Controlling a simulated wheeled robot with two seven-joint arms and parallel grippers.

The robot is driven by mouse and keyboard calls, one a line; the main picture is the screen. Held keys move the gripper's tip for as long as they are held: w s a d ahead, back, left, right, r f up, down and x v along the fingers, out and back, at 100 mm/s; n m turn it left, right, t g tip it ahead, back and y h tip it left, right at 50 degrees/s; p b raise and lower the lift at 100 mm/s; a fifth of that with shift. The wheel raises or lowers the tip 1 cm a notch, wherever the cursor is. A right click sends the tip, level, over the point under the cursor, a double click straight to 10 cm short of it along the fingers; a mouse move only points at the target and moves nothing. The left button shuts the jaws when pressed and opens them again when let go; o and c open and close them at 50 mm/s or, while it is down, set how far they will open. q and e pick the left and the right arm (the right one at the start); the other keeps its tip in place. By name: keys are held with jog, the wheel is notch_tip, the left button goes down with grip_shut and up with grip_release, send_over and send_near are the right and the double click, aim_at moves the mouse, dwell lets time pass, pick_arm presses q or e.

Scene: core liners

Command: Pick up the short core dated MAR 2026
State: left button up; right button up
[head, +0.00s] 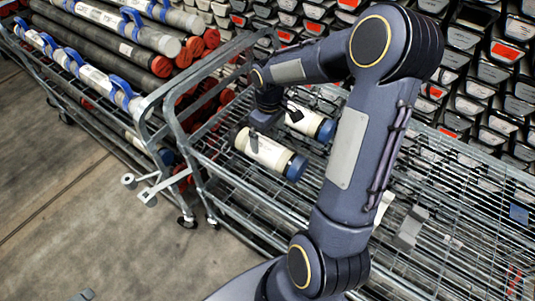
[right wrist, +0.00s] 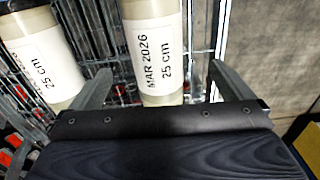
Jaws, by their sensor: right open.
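The short core dated MAR 2026 (right wrist: 162,50) shows in the right wrist view, with its white label reading MAR 2026, 25 cm. It lies between the spread fingers of my right gripper (right wrist: 160,90), which is open with room on both sides. In the head view, my right gripper (head: 266,118) is over the nearer of two short cores (head: 265,153); its label is too small to read there. A second short core (right wrist: 45,62), also labelled 25 cm, lies to the left in the wrist view; its date is not readable. A small grey piece at the head view's bottom left may be my left gripper.
The short cores lie on a wire cart (head: 440,170) with raised rails at its left end. A second cart at upper left holds long cores (head: 95,55) with red caps and blue handles. Racked core ends (head: 480,60) fill the back. Concrete floor (head: 70,190) is open at left.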

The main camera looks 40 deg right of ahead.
aim_at(267, 143)
jog(key=f, duration=0.3)
jog(key=f+p, duration=0.1)
jog(key=f, duration=0.2)
jog(key=w+f, duration=0.1)
jog(key=f, duration=0.2)
jog(key=shift+d+f, duration=0.15)
jog(key=shift+d, duration=0.05)
jog(key=shift+c, duration=0.3)
jog(key=c, duration=1.9)
jog(key=shift+w+p, duration=0.1)
jog(key=shift+p, duration=0.2)
jog(key=shift+c, duration=0.5)
jog(key=shift+r, duration=0.25)
